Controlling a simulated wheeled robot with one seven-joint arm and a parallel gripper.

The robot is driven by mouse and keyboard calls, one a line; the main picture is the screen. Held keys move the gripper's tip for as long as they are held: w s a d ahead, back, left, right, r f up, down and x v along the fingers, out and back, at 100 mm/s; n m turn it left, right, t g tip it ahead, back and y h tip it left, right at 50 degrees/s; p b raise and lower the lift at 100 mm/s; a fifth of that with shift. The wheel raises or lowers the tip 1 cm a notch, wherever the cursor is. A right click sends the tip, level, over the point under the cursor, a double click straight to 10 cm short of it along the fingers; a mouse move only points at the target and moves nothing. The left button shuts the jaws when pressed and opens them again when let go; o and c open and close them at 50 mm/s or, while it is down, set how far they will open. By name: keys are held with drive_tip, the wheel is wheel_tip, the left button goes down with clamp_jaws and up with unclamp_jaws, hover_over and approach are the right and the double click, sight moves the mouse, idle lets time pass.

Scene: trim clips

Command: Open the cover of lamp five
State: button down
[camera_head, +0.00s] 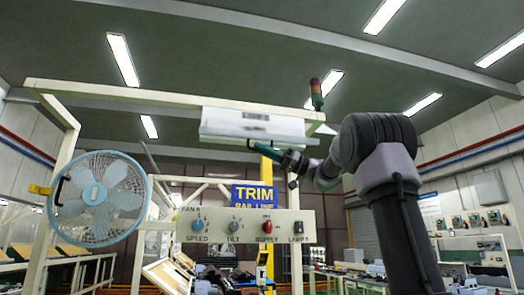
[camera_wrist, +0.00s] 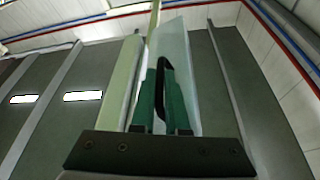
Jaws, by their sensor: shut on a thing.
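The lamp (camera_head: 255,117) is a white box with a small label, hung under the cream overhead beam; the label is too small to read surely. Its pale cover (camera_head: 222,132) faces down along the underside. In the wrist view the cover is a pale translucent panel (camera_wrist: 176,42) running away from me. My gripper (camera_head: 245,139) reaches up from the right to the lamp's underside. In the wrist view its green fingers (camera_wrist: 160,84) are shut on a black looped handle (camera_wrist: 161,64) at the cover. How far the cover hangs open, I cannot tell.
A cream overhead beam (camera_head: 130,93) runs above. A control panel (camera_head: 245,226) with knobs and a lamp switch (camera_head: 298,227) stands below the lamp. A blue fan (camera_head: 98,198) is at the left.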

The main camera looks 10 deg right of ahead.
idle(0.7)
drive_tip(key=shift+s+r+m+t+h, duration=0.2)
drive_tip(key=shift+s+r+m+t, duration=0.15)
drive_tip(key=shift+m, duration=0.6)
drive_tip(key=shift+s+r+m+t+h, duration=0.25)
drive_tip(key=shift+m+t, duration=0.2)
drive_tip(key=shift+m, duration=0.55)
drive_tip(key=shift+s+r+m+t+h, duration=0.15)
drive_tip(key=shift+r+m+t, duration=0.25)
drive_tip(key=shift+m, duration=0.55)
drive_tip(key=c, duration=1.2)
unclamp_jaws()
drive_tip(key=shift+d+f, duration=0.1)
drive_tip(key=shift+d, duration=0.05)
drive_tip(key=v, duration=1)
drive_tip(key=shift+d, duration=0.3)
drive_tip(key=shift+s, duration=0.1)
